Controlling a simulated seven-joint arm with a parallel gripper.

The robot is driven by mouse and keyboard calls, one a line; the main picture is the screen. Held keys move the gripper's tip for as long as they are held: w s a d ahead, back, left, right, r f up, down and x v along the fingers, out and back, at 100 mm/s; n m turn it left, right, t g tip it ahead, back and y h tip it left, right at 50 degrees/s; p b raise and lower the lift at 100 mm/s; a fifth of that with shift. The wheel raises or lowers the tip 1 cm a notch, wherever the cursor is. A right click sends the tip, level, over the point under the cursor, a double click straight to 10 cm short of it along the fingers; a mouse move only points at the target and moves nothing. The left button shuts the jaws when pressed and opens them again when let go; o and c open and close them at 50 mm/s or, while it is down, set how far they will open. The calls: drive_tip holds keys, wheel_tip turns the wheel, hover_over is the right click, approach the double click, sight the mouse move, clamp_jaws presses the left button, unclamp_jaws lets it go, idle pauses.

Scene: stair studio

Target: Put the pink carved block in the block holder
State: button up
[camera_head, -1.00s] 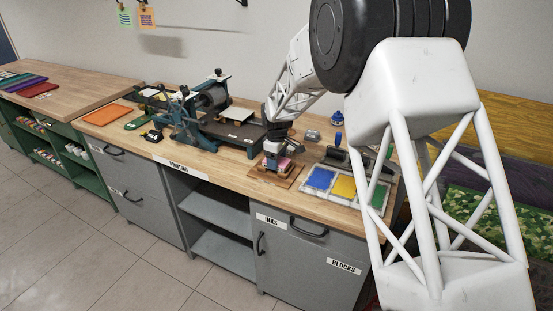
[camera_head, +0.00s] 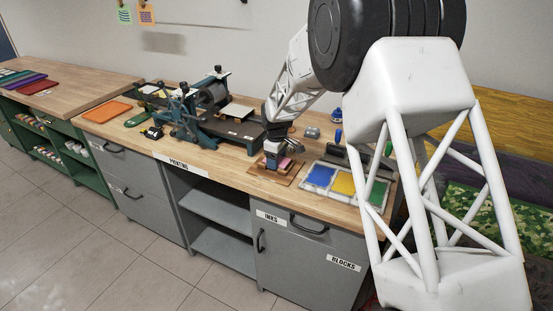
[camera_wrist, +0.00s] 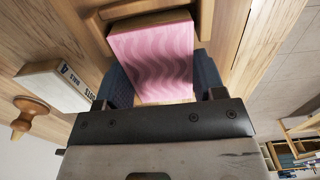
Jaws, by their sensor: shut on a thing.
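The pink carved block (camera_wrist: 152,45) has a wavy pattern on its face. It sits between the dark blue finger pads of my gripper (camera_wrist: 162,76) in the wrist view, and my gripper is shut on it. Light wooden rails of what looks like the block holder (camera_wrist: 228,22) lie around the block. In the head view my gripper (camera_head: 272,162) is low over a wooden board (camera_head: 258,174) on the bench, with a bit of pink beside the fingers. The block's underside is hidden, so I cannot tell whether it rests in the holder or is just above it.
Right of the board is a tray with blue, yellow and green ink (camera_head: 343,185). The dark printing press (camera_head: 198,115) stands to the left. A white labelled box (camera_wrist: 54,84) and a wooden knob (camera_wrist: 30,117) lie close by in the wrist view. The bench's front edge is near.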

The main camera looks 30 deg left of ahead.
idle(0.3)
drive_tip(key=o, duration=1)
drive_tip(key=shift+r, duration=4)
